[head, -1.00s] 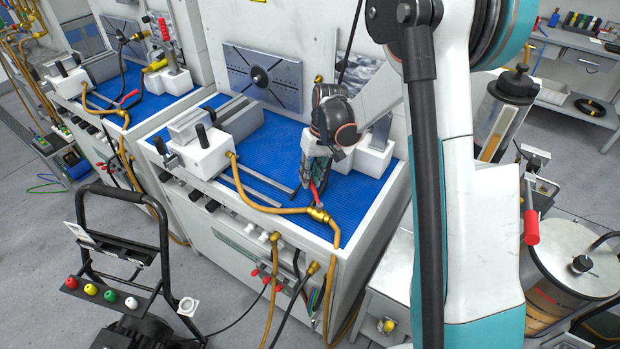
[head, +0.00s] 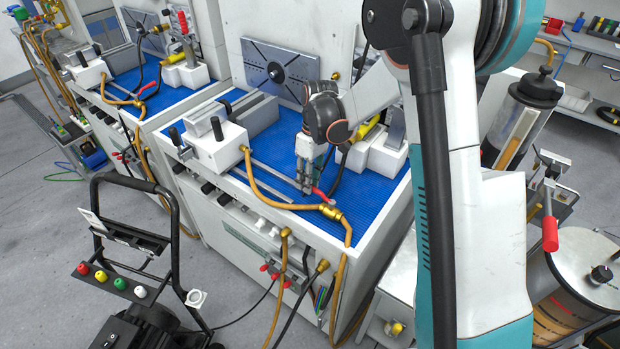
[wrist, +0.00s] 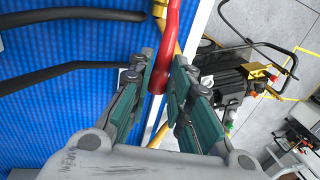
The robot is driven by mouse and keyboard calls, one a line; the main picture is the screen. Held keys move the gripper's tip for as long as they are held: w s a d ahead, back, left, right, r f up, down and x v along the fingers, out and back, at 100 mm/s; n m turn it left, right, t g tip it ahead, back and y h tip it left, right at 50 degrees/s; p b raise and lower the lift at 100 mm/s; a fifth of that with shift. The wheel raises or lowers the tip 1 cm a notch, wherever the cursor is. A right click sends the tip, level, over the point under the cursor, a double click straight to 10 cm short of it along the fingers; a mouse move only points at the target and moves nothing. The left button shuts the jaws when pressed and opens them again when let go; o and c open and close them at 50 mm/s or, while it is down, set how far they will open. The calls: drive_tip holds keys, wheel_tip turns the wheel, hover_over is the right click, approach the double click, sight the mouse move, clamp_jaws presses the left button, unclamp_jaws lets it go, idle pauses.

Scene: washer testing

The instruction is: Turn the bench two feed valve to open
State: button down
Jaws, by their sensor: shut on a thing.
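The bench two feed valve is a brass fitting (head: 331,212) in a tan hose at the front edge of the blue-topped bench. Its red lever (head: 320,193) points up and left from the fitting, slanted to the hose. My gripper (head: 307,188) is low over the blue mat, shut on the lever. In the wrist view, the red lever (wrist: 172,25) runs between the two green-padded fingers of my gripper (wrist: 163,72). The lever's stop positions cannot be seen.
The tan hose (head: 262,188) runs along the bench front. A white clamp block (head: 215,150) stands left on the blue mat (head: 285,150). A black-framed cart (head: 130,240) stands on the floor in front. Another blue-topped bench is at left.

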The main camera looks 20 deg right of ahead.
idle(0.4)
drive_tip(key=c, duration=1.5)
unclamp_jaws()
drive_tip(key=shift+a, duration=0.1)
drive_tip(key=shift+o, duration=0.2)
wheel_tip(320, 180, up, 12)
drive_tip(key=w+d, duration=0.1)
drive_tip(key=shift+w+d, duration=0.2)
drive_tip(key=shift+d, duration=0.2)
drive_tip(key=shift+f, duration=0.1)
